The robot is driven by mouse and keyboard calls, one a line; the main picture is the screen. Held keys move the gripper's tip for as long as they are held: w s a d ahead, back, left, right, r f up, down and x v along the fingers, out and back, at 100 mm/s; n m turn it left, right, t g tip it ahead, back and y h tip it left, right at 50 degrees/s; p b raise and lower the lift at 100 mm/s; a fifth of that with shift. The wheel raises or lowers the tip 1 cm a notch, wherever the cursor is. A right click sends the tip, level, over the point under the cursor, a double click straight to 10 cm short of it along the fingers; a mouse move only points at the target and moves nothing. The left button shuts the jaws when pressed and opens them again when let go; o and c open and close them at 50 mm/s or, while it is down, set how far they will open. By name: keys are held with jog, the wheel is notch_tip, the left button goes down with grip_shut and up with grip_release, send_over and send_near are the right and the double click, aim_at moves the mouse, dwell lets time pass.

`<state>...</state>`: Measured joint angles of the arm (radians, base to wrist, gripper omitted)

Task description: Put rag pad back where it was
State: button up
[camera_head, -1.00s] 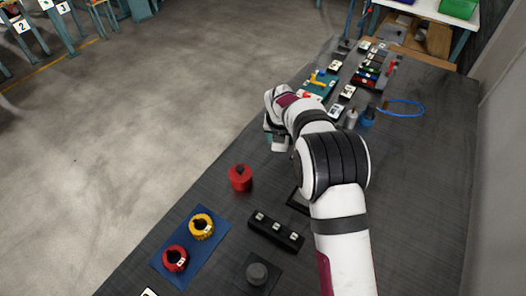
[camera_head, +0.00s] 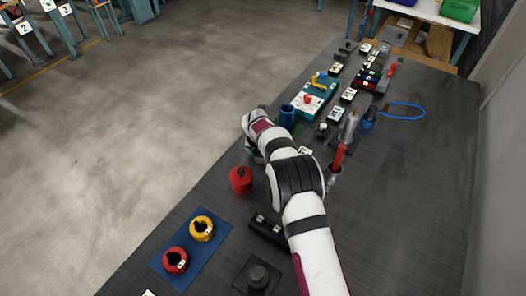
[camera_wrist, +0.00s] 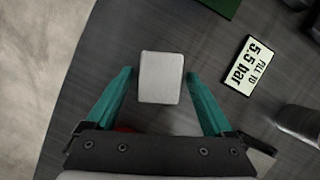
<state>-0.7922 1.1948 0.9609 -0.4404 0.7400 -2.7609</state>
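A light grey-white block (camera_wrist: 161,78), which looks like the rag pad, shows between my gripper's fingers in the wrist view. My gripper (camera_wrist: 159,72) has its two teal fingers apart, with a visible gap on each side of the block. I cannot tell how high the fingers are above the dark table. In the head view my gripper (camera_head: 252,152) is near the table's left edge, beyond the red pot (camera_head: 241,179). My wrist hides the pad there. No marked resting place for the pad is clear.
A blue cup (camera_head: 287,116) on a green base stands beyond my gripper. A label reading 5.5 bar (camera_wrist: 250,66) lies to the right in the wrist view. A red-handled tool (camera_head: 338,158) stands right of my arm. A black block (camera_head: 268,229) lies nearer.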

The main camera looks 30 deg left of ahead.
jog(key=v, duration=1.2)
jog(key=s+d+r+m+g, duration=0.1)
jog(key=s+d+r+m, duration=0.1)
jog(key=d+r+m, duration=0.4)
jog(key=s+d+r+m+h, duration=0.1)
jog(key=d+m, duration=0.6)
jog(key=d, duration=0.3)
jog(key=s+d+r+m+g, duration=0.1)
jog(key=s+d+r+m, duration=0.1)
jog(key=d+r+m, duration=0.4)
jog(key=s+d+f+m, duration=0.1)
jog(key=s+d+m, duration=0.3)
jog(key=s+m, duration=0.4)
jog(key=s+d+f+m+g, duration=0.1)
jog(key=s+d+m, duration=0.4)
jog(key=s+m, duration=0.3)
jog(key=s+d+m+g+y, duration=0.1)
jog(key=s+d+m, duration=0.4)
jog(key=s+m, duration=0.3)
jog(key=m, duration=0.3)
jog(key=shift+d+f, duration=0.25)
jog(key=shift+f, duration=0.15)
